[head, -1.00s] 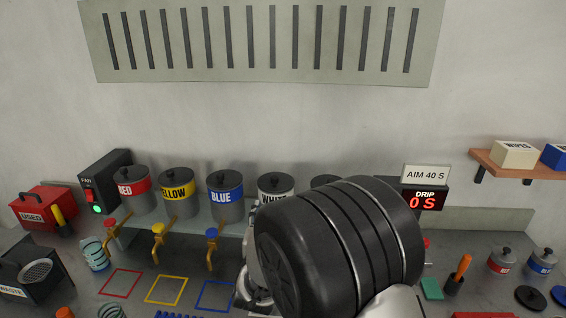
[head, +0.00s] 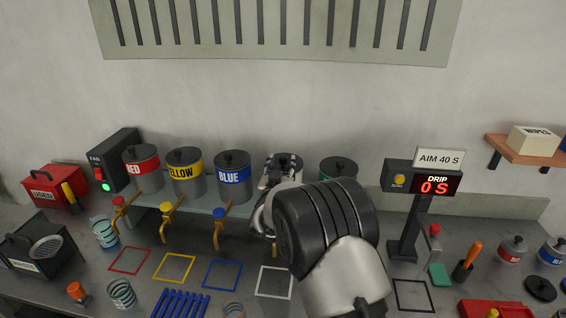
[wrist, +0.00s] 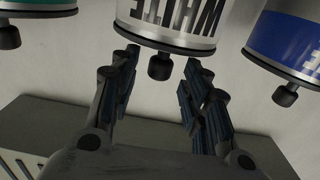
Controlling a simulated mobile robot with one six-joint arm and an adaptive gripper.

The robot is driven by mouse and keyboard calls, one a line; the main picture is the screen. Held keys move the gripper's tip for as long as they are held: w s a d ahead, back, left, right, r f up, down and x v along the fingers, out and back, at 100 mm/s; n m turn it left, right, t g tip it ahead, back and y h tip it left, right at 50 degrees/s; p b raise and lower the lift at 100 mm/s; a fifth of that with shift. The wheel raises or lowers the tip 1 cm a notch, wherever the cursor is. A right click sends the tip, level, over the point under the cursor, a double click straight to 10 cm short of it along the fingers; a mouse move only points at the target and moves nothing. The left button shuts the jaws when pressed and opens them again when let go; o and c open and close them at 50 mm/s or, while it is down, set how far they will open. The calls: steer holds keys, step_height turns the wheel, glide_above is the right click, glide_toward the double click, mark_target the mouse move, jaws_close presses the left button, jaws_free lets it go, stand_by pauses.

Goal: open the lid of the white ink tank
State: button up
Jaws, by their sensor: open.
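The white ink tank (wrist: 172,24) shows upside down at the top middle of the wrist view. Its dark lid (wrist: 165,46) is on it, with a black knob (wrist: 160,67) at the centre. My gripper (wrist: 162,62) is open, its two fingers apart on either side of the knob; I see no clear contact. In the head view my gripper (head: 281,172) is at the white tank, and my wrist hides most of that tank.
The blue tank (head: 234,173) stands left of it and the green-labelled tank (head: 338,167) right, both close by. Yellow (head: 184,168) and red (head: 149,180) tanks stand further left. A drip timer (head: 430,183) reading 0 S stands on the right.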

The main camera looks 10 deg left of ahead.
mark_target(282, 162)
steer(key=shift+w, duration=1.7)
steer(key=shift+c, duration=0.4)
jaws_close()
